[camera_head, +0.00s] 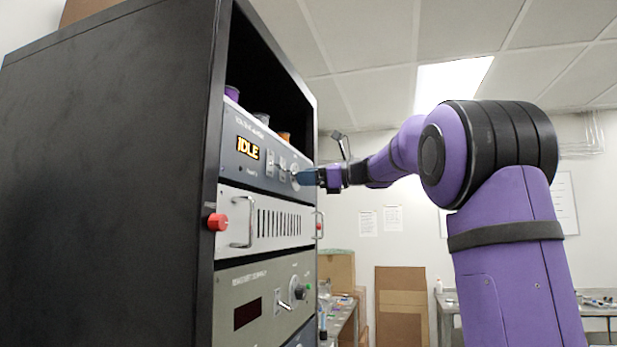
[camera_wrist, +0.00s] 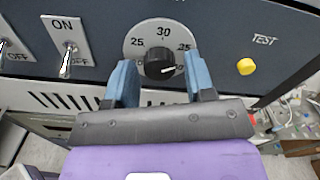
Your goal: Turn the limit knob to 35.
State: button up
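The limit knob (camera_wrist: 158,62) is black and round, on a pale dial (camera_wrist: 138,33) marked 25, 30 and 35 in the wrist view. A short white mark on the knob points to the right, toward the 35 side; its exact reading is unclear. My gripper (camera_wrist: 160,66) has one blue finger on each side of the knob, with visible gaps between them and it. In the head view, my gripper (camera_head: 307,178) is at the right end of the panel (camera_head: 232,150) with the lit IDLE display (camera_head: 248,148).
An ON/OFF toggle switch (camera_wrist: 66,60) is left of the dial, and a yellow TEST button (camera_wrist: 246,66) is right of it. Below is a light panel with a handle (camera_head: 242,222) and red knob (camera_head: 217,222).

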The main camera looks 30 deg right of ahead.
jog(key=shift+o, duration=0.4)
jog(key=v, duration=1)
jog(key=shift+s+d, duration=0.25)
jog(key=shift+s, duration=0.05)
